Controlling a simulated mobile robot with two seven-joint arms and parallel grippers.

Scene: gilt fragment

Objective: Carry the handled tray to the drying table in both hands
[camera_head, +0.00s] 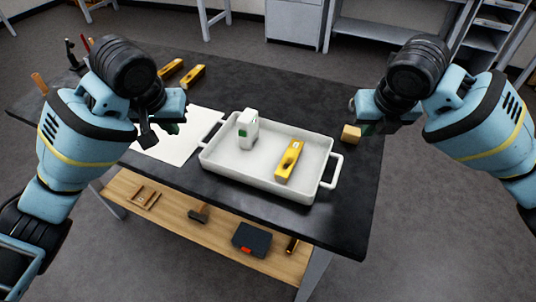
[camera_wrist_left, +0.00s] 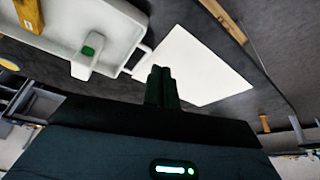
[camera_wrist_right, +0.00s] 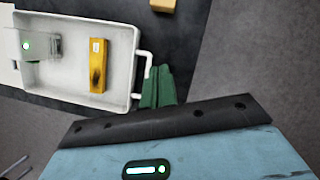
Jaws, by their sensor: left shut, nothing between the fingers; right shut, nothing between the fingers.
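The white handled tray (camera_head: 236,174) lies on the dark workbench with a handle at each short end. It holds a white device with a green mark (camera_head: 248,128) and a yellow tool (camera_head: 289,160). My left gripper (camera_head: 172,128) is shut and empty above the white sheet, left of the tray. In the left wrist view its fingers (camera_wrist_left: 161,86) appear near the left handle (camera_wrist_left: 140,62). My right gripper (camera_head: 369,128) is shut and empty, right of the tray. In the right wrist view its fingers (camera_wrist_right: 158,87) appear beside the right handle (camera_wrist_right: 147,70). I cannot tell which table is the drying table.
A white sheet (camera_head: 180,146) lies left of the tray. A small yellow block (camera_head: 351,133) sits near the bench's right edge. Two yellow tools (camera_head: 192,76) lie behind. A wooden lower shelf (camera_head: 175,218) holds tools and a dark case (camera_head: 250,239). Grey shelving (camera_head: 385,30) stands behind.

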